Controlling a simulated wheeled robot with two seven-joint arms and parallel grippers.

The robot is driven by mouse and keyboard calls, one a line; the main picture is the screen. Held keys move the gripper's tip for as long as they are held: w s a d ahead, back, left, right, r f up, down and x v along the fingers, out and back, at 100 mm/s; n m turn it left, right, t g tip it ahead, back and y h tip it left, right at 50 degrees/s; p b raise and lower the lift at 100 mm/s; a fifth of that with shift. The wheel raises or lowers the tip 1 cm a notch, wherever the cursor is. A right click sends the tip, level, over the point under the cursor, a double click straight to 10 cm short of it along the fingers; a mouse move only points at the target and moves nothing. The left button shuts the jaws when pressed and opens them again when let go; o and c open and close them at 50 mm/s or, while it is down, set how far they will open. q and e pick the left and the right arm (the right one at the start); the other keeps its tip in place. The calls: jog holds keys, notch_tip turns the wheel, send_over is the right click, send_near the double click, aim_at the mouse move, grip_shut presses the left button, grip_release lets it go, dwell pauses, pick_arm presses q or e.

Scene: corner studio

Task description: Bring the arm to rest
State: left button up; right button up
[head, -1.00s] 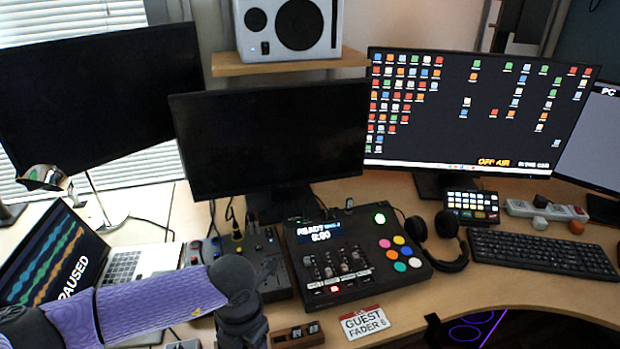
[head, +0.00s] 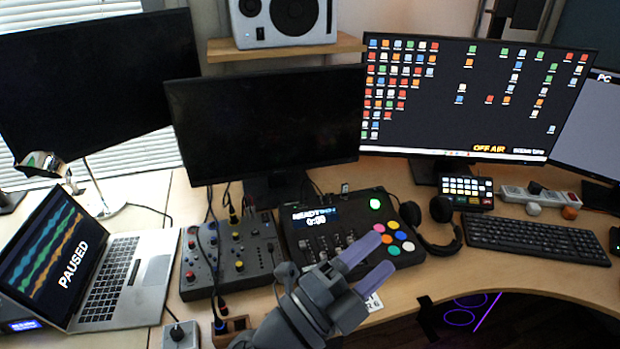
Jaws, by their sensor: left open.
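My left gripper (head: 379,254) comes up from the bottom edge of the head view, with its two purple-grey fingers spread apart and nothing between them. It covers the front part of the black podcast console (head: 410,254), which has a lit display and coloured round pads. I cannot tell whether the fingers touch the console or hover above it. My right gripper is not in view.
A mixer (head: 231,258) with cables and an open laptop (head: 118,280) stand left of the gripper. Headphones (head: 445,212) and a keyboard (head: 537,241) lie to the right. A black monitor (head: 265,120) stands behind the console. Bare desk (head: 480,276) shows in front of the keyboard.

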pick_arm(q)
jog(key=w+a+f+n+t+y, duration=0.3)
jog(key=a+n+t+y, duration=0.4)
jog(key=n+y, duration=0.4)
jog(key=s+a+f+n+g+y, duration=0.3)
jog(key=a+f+n+g+y, duration=0.3)
jog(key=a+f+n, duration=0.35)
jog(key=s+a+f+n+g, duration=0.25)
jog(key=s+f+g, duration=0.25)
jog(key=s, duration=0.4)
jog(key=s+a+f+n+g, duration=0.1)
jog(key=s+a+f+g, duration=0.25)
jog(key=s+g, duration=0.35)
notch_tip(320, 180, down, 18)
jog(key=s+r, duration=0.1)
jog(key=s, duration=0.2)
jog(key=s+a+f+m+g, duration=0.1)
jog(key=s+a+f, duration=0.1)
jog(key=s+f, duration=0.9)
jog(key=shift+s+a+f+y, duration=0.4)
jog(key=shift+s, duration=0.85)
